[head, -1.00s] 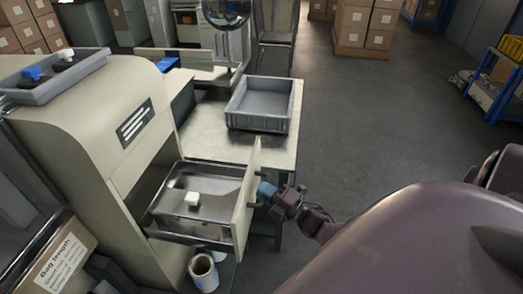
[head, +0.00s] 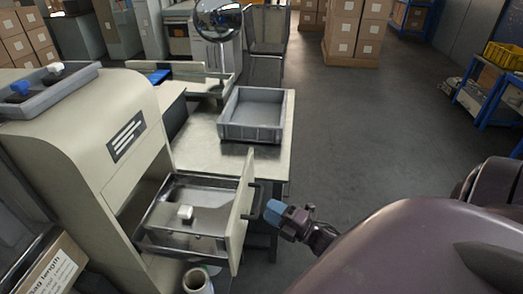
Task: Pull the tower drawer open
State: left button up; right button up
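The tower drawer (head: 239,212) stands pulled out to the right from the cream tower (head: 95,135). Its metal tray (head: 213,197) shows, with a small white block (head: 185,212) in it. A dark bar handle (head: 257,200) is on the outer face of the drawer front. My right gripper (head: 272,209), with blue fingertips, is just right of the handle, with a small gap between them. Whether its fingers are apart does not show clearly. My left gripper is not in view.
A grey bin (head: 252,116) stands on the metal table (head: 203,142) behind the drawer. A grey tray (head: 45,92) with blue and white pieces lies on the tower top. A white roll (head: 197,281) is below the drawer. Floor to the right is clear.

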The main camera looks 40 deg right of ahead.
jog(key=shift+v, duration=3)
